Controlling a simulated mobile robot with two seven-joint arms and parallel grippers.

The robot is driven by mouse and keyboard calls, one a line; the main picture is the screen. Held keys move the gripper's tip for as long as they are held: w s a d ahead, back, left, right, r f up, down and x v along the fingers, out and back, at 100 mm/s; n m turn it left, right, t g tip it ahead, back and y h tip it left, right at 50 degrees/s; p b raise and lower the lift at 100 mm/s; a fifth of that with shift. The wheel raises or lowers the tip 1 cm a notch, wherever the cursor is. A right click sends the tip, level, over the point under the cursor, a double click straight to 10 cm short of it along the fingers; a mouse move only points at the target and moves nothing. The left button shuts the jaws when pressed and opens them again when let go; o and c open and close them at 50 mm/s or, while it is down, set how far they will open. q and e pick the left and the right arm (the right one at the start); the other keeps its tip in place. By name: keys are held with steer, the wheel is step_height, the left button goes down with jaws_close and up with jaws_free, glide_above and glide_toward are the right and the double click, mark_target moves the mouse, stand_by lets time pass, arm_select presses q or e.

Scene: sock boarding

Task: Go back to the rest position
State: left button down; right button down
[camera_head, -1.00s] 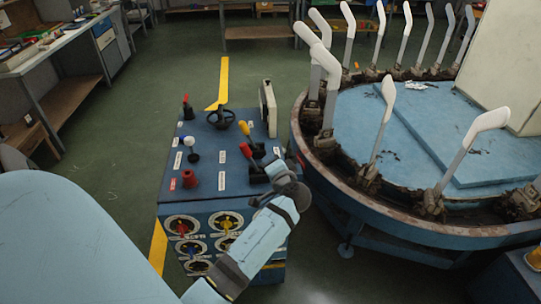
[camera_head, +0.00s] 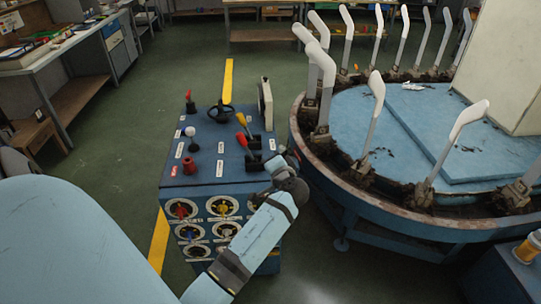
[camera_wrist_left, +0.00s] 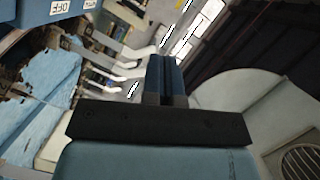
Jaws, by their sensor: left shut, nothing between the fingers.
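My left arm (camera_head: 257,233) comes up from the bottom edge in the head view and ends at a dark wrist joint beside the right edge of the blue control console (camera_head: 220,172). Its fingertips are hard to make out in that view. In the left wrist view my left gripper (camera_wrist_left: 167,80) shows two dark blue fingers pressed together, with nothing between them. My right gripper is in neither view.
A round blue boarding machine (camera_head: 350,135) with several white upright forms stands right of the console. A workbench (camera_head: 55,62) is at the far left. A yellow-orange jar (camera_head: 528,248) stands at the lower right. Green floor (camera_head: 125,150) is open left of the console.

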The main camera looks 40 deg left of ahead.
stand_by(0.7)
arm_select(q)
steer(key=s+d+f+m+t+h+p, duration=0.3)
steer(key=s+d+f+h+p, duration=0.15)
steer(key=d+f+h, duration=0.2)
steer(key=s+d+t+h+p, duration=0.1)
steer(key=s+d+h+p, duration=0.5)
steer(key=s+d+h, duration=0.5)
steer(key=s+d+f, duration=0.1)
steer(key=s+d, duration=0.7)
steer(key=d, duration=0.1)
steer(key=shift+n+h+p, duration=0.3)
steer(key=shift+h+p, duration=0.05)
steer(key=shift+p, duration=0.05)
steer(key=shift+s+d, duration=0.1)
